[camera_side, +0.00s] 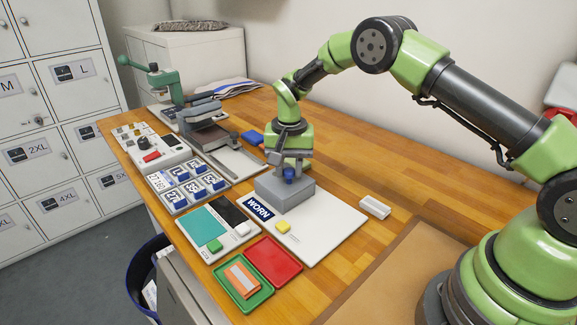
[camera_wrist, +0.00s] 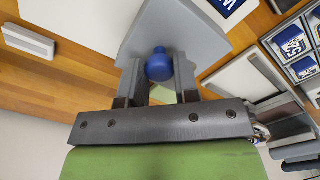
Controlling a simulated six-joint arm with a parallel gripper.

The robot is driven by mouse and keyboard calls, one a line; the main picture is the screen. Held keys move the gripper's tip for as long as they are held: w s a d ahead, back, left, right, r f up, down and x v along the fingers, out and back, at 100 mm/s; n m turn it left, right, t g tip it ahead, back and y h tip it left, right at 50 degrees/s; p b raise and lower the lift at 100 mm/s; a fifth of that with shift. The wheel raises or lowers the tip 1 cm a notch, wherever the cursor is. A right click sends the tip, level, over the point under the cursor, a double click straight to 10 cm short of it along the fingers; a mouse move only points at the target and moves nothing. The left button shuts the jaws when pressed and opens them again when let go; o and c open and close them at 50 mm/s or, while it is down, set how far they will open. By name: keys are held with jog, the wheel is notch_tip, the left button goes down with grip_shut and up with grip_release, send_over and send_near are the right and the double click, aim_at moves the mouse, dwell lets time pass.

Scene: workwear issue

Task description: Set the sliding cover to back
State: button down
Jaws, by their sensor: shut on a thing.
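The sliding cover (camera_side: 287,198) is a grey block with a blue knob (camera_side: 290,174) on top. It sits at the far end of a white board (camera_side: 325,232), just behind the dark blue WORN label. In the wrist view the grey cover (camera_wrist: 200,40) lies under my fingers, with the round blue knob (camera_wrist: 159,65) between them. My gripper (camera_side: 289,172) points down at the cover and is shut on the knob. What lies beneath the cover is hidden.
A yellow button (camera_side: 283,227) is on the board's near part. A white block (camera_side: 374,207) lies to the right. Left stand a teal-and-black panel (camera_side: 217,228), blue-labelled tiles (camera_side: 187,187) and a green-handled press (camera_side: 180,95). Red (camera_side: 274,261) and green trays (camera_side: 243,303) lie in front.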

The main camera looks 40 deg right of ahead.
jog(key=s, duration=1.2)
jog(key=c, duration=0.9)
grip_release()
jog(key=shift+o, duration=0.2)
jog(key=shift+w, duration=0.1)
jog(key=shift+r, duration=0.3)
notch_tip(320, 180, up, 9)
jog(key=shift+r, duration=0.2)
